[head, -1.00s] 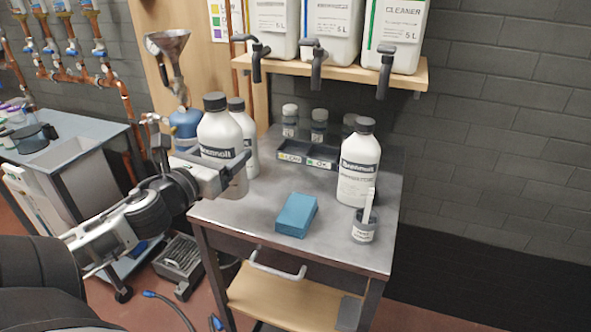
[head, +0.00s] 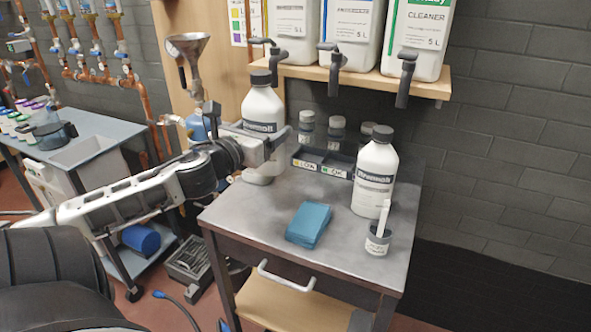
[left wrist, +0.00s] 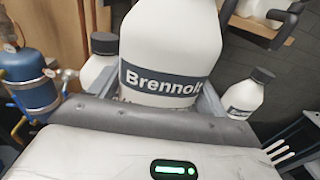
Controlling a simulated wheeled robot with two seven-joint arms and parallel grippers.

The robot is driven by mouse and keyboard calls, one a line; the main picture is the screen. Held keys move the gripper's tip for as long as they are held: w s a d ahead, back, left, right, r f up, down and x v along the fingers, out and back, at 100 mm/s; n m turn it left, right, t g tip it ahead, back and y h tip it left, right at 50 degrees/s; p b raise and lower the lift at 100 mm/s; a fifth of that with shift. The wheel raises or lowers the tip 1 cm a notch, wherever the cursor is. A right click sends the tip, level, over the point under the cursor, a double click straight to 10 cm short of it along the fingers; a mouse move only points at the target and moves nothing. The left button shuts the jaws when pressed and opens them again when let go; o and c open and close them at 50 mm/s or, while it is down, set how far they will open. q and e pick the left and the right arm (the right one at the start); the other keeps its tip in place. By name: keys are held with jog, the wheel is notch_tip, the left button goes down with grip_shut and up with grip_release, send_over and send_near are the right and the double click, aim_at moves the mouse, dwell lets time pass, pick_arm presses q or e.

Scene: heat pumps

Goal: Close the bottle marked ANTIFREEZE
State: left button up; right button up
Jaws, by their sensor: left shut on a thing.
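A white bottle (head: 263,107) with a black cap (head: 261,78) and a dark Brennoli label is at the back left of the metal table. My left gripper (head: 272,143) is shut around its body, and the bottle is upright; I cannot tell whether its base touches the table. It fills the middle of the left wrist view (left wrist: 165,45), its top out of frame. A similar capped bottle (head: 374,180) stands at the table's right. Another black-capped bottle (left wrist: 101,58) shows behind left in the left wrist view. The small label lines are unreadable, so I cannot tell which is ANTIFREEZE. My right gripper is not in view.
A blue block (head: 309,224) lies at the table's front. A small grey cup (head: 377,242) with a white stick stands front right. A dark divided tray (head: 320,164) and small jars (head: 337,130) are at the back, beneath a shelf (head: 360,82) with taps and canisters.

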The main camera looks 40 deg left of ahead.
pick_arm(q)
jog(key=w+d+f+b, duration=0.1)
jog(key=w+f, duration=0.5)
jog(key=w, duration=0.1)
jog(key=shift+w+d+f, duration=0.25)
jog(key=shift+f, duration=0.1)
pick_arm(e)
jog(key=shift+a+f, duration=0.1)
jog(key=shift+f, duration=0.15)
pick_arm(q)
jog(key=f, duration=0.2)
jog(key=f+b, duration=0.1)
jog(key=shift+w+d+f, duration=0.1)
jog(key=shift+w+f, duration=0.15)
jog(key=shift+f, duration=0.1)
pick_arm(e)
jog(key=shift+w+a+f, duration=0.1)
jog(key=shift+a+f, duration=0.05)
pick_arm(q)
jog(key=shift+f, duration=0.1)
